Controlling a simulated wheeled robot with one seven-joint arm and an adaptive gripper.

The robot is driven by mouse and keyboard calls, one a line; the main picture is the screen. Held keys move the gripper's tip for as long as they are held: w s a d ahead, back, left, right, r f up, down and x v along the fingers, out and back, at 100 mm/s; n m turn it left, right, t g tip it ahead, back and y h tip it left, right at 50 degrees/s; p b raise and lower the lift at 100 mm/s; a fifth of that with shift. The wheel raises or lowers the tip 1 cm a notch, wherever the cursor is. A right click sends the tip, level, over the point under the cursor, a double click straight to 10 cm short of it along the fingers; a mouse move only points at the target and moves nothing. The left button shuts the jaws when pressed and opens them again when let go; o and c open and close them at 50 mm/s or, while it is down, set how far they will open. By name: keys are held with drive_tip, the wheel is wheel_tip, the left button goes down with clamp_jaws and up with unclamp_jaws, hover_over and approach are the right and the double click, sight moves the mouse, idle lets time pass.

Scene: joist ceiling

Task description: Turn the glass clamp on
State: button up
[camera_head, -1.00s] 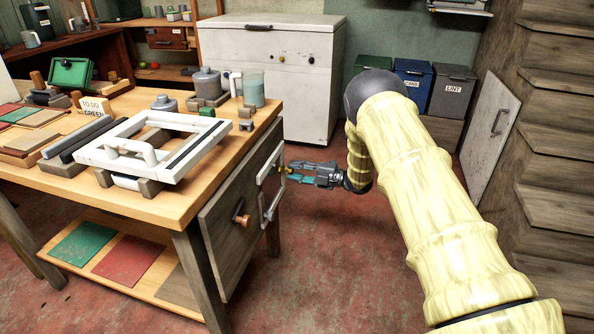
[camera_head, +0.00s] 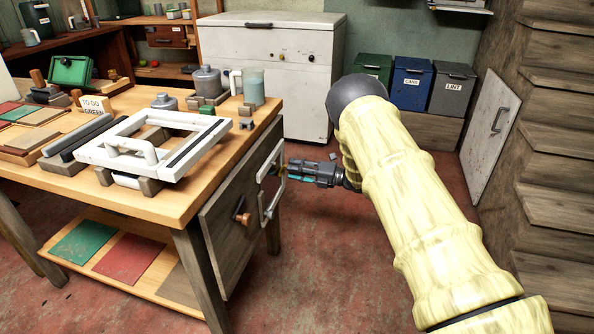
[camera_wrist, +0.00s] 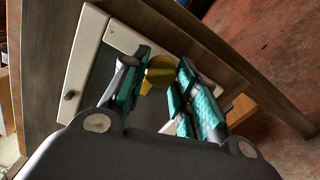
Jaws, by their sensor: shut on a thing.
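A yellow knob (camera_wrist: 158,72) sits on a pale plate (camera_wrist: 84,50) fixed to the wooden end panel of the workbench. The pale plate also shows in the head view (camera_head: 270,163). My gripper (camera_head: 287,170) reaches the plate from the right. In the wrist view, its teal-padded fingers (camera_wrist: 163,80) stand on both sides of the knob and are shut on it. The knob is mostly hidden by the fingers in the head view. A white frame with a handle (camera_head: 95,153) lies on the benchtop; I cannot tell whether it is the glass clamp.
A wooden peg (camera_head: 242,216) sticks out of the bench end panel (camera_head: 222,240), left of my gripper. The benchtop (camera_head: 170,208) holds jars, a mug and boards. A white chest (camera_head: 280,75) and bins (camera_head: 410,85) stand behind.

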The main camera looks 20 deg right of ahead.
drive_tip(key=shift+s+f, duration=0.1)
drive_tip(key=shift+f, duration=0.05)
drive_tip(key=o, duration=0.9)
drive_tip(key=shift+c, duration=0.2)
drive_tip(key=shift+o, duration=0.8)
drive_tip(key=shift+d, duration=0.1)
drive_tip(key=v, duration=1.2)
